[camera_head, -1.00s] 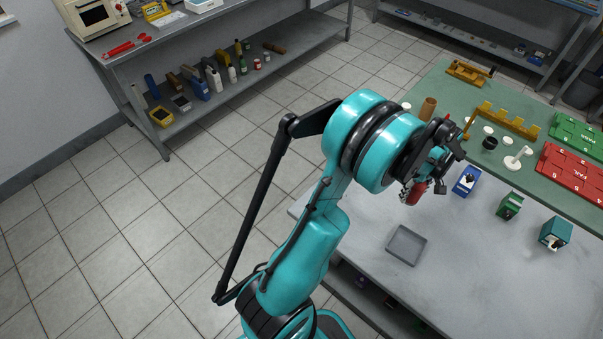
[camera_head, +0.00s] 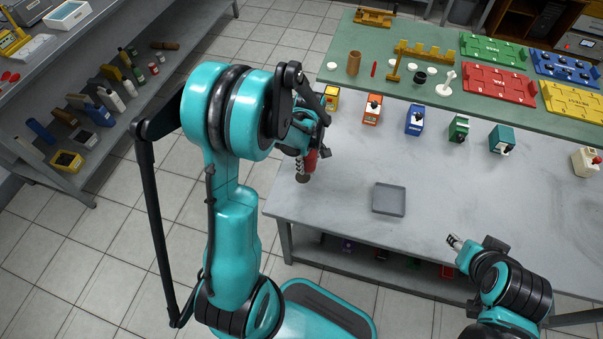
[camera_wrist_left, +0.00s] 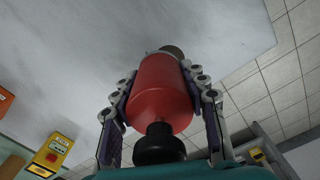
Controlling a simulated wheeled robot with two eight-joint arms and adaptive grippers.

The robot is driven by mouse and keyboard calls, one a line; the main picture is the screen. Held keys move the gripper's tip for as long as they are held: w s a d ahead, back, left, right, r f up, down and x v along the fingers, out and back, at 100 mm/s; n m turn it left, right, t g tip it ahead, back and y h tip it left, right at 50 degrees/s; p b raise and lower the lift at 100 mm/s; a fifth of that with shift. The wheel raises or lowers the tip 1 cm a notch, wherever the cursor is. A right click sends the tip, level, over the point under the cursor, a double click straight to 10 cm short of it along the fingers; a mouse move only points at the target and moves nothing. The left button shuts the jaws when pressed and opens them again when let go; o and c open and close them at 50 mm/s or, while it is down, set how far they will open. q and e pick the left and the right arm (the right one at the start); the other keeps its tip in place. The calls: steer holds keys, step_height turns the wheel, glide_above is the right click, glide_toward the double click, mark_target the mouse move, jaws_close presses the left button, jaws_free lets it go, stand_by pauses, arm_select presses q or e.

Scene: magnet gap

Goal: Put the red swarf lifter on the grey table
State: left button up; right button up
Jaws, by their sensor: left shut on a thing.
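My left gripper (camera_head: 307,150) is shut on the red swarf lifter (camera_head: 311,160) above the left end of the grey table (camera_head: 340,222). In the left wrist view the lifter (camera_wrist_left: 162,92) is a red cylinder with a black knob at the near end and a dark grey tip at the far end. Both fingers of the left gripper (camera_wrist_left: 160,100) press its sides. The tip points down towards the tabletop; I cannot tell whether it touches. My right gripper (camera_head: 455,242) is over the table's front right part, too small to read its opening.
A shallow grey tray (camera_head: 389,200) lies on the table. Small orange (camera_head: 372,109), blue (camera_head: 415,119), green (camera_head: 459,128) and teal (camera_head: 501,139) boxes line the back, before a green mat (camera_head: 335,76). The tabletop between tray and left end is clear.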

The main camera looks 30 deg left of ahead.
mark_target(303, 177)
arm_select(q)
steer(key=shift+s+a+f, duration=0.5)
steer(key=shift+a, duration=0.1)
steer(key=shift+f+b, duration=1.1)
steer(key=shift+f, duration=0.9)
steer(key=shift+f, duration=0.1)
steer(key=o, duration=1.3)
